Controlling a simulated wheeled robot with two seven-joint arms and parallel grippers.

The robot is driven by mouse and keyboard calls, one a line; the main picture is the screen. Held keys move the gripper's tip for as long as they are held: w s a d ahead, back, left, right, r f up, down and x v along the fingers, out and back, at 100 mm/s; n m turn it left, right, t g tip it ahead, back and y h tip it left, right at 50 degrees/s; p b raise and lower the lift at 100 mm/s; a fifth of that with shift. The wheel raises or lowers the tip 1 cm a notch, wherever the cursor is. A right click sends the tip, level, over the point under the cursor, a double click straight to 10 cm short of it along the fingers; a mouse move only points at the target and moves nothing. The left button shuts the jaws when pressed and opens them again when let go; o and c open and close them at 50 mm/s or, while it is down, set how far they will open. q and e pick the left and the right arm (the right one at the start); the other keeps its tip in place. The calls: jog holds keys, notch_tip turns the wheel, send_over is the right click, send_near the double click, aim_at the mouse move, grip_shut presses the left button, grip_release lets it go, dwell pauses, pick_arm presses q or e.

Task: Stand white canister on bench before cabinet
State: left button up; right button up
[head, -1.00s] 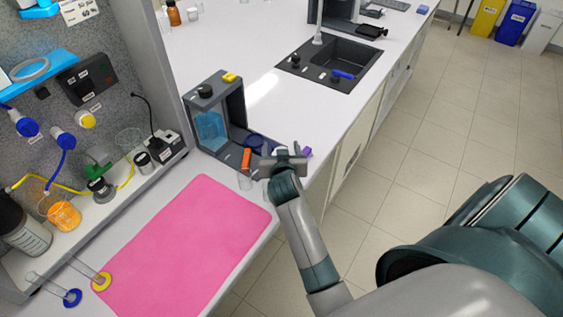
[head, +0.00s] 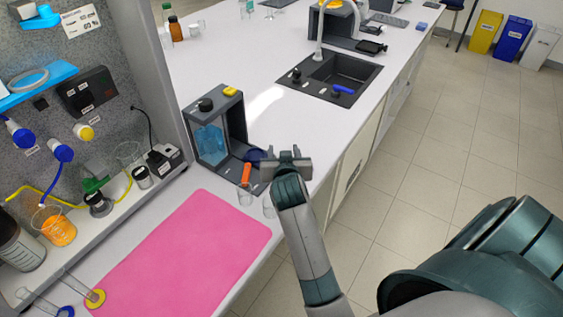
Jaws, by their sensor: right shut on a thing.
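My right gripper (head: 287,164) is over the bench (head: 305,118) near its front edge, to the right of a grey open-framed unit (head: 238,118). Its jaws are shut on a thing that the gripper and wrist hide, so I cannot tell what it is. I cannot make out a white canister anywhere in the head view. No plain cabinet stands out on the bench top, and I cannot tell if the grey unit is the cabinet. My left gripper is not in view.
A blue bottle (head: 210,143) stands inside the grey unit. An orange-topped vial (head: 245,176) and clear glassware (head: 269,206) stand close to my right gripper. A pink mat (head: 185,250) lies left of my arm. A sink (head: 337,75) is farther back, with clear bench before it.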

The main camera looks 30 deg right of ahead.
jog(key=s+d+r+b, duration=0.2)
jog(key=s+d+r, duration=0.4)
jog(key=s, duration=0.3)
jog(key=shift+s+r, duration=0.15)
dwell(0.5)
